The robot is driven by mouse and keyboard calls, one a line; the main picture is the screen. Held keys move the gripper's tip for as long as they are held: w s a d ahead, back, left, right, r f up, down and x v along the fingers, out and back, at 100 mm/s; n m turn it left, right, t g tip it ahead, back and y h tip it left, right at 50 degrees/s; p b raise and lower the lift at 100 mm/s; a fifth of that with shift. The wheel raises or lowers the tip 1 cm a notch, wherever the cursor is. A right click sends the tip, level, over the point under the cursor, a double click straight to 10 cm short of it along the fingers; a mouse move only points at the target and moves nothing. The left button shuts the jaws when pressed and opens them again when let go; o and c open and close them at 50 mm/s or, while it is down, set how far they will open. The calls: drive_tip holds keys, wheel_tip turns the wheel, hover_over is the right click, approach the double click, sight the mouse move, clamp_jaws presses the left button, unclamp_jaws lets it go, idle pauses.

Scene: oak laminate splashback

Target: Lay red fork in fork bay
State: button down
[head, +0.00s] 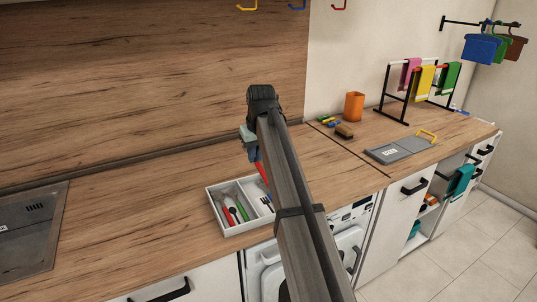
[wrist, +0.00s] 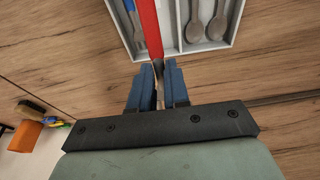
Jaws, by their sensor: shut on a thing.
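My gripper (wrist: 158,72) is shut on the red fork (wrist: 150,25), which shows as a long red strip running from between the fingers across the cutlery tray (wrist: 208,46). In the head view, a short piece of the red fork (head: 261,172) shows below my gripper, above the tray's back edge. The white tray (head: 236,232) stands near the counter's front edge, partly hidden by my arm.
The tray's left bay holds red and green-handled utensils (head: 242,210). A sink (head: 30,230) is at left. Counter left of the tray is clear.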

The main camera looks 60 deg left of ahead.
drive_tip(key=shift+s+f, duration=0.2)
drive_tip(key=shift+f, duration=5.1)
drive_tip(key=shift+f, duration=0.6)
drive_tip(key=c, duration=1)
unclamp_jaws()
drive_tip(key=shift+r, duration=0.1)
drive_tip(key=v, duration=1.3)
drive_tip(key=shift+d+r, duration=0.25)
drive_tip(key=shift+r, duration=0.05)
